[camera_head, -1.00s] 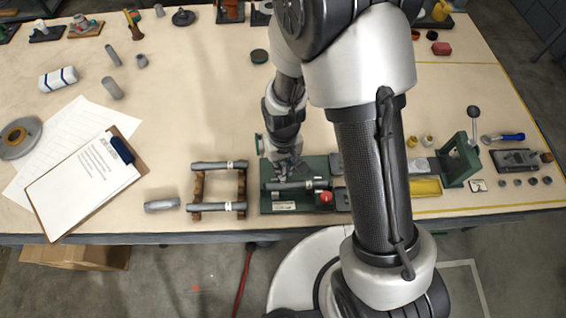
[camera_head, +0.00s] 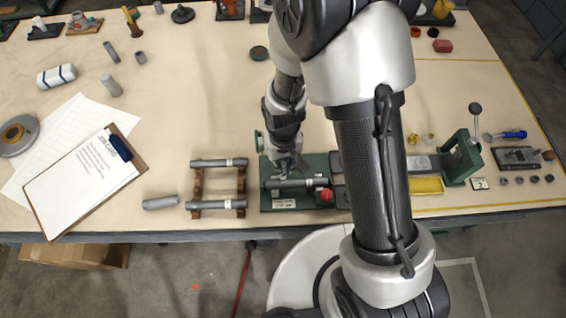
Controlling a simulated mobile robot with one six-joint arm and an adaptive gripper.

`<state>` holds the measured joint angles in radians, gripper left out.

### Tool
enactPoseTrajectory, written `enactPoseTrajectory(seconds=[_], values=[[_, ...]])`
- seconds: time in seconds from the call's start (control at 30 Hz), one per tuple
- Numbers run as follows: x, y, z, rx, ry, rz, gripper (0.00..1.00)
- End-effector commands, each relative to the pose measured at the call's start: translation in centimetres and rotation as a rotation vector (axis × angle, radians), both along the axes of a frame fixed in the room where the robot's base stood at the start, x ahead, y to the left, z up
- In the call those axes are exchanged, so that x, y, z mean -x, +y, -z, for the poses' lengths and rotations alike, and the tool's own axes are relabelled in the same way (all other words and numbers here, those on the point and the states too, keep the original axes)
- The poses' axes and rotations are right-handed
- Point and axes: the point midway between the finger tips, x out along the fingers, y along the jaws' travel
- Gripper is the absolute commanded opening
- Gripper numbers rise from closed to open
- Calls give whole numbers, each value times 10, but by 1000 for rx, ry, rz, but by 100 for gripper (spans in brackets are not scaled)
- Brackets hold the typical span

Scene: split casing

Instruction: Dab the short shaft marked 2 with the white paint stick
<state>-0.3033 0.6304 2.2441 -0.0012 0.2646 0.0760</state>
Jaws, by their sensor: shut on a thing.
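My gripper (camera_head: 284,174) points down over the green fixture (camera_head: 268,200) and is shut on the grey shaft (camera_head: 300,183) lying there. The fingers cover part of this shaft. Two more grey shafts, each with a small white label, lie across a wooden rack to the left: an upper one (camera_head: 212,163) and a lower one (camera_head: 208,205). A shorter grey shaft (camera_head: 160,202) lies loose on the table left of the rack. The numbers on the labels are too small to read. I cannot make out the white paint stick.
A red knob (camera_head: 326,195) sits on the fixture's right. A clipboard (camera_head: 85,180) lies at left. A green press (camera_head: 462,160) with a lever stands at right, beyond a yellow tray (camera_head: 427,185). My arm hides the table's middle right. The table (camera_head: 190,100) is clear behind the rack.

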Motion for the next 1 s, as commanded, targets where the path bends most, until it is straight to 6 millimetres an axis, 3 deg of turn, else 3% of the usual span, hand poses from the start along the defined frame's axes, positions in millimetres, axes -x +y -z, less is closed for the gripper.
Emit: enactPoseTrajectory(seconds=[1.0], values=[[0,0,8,0,0,0,0]])
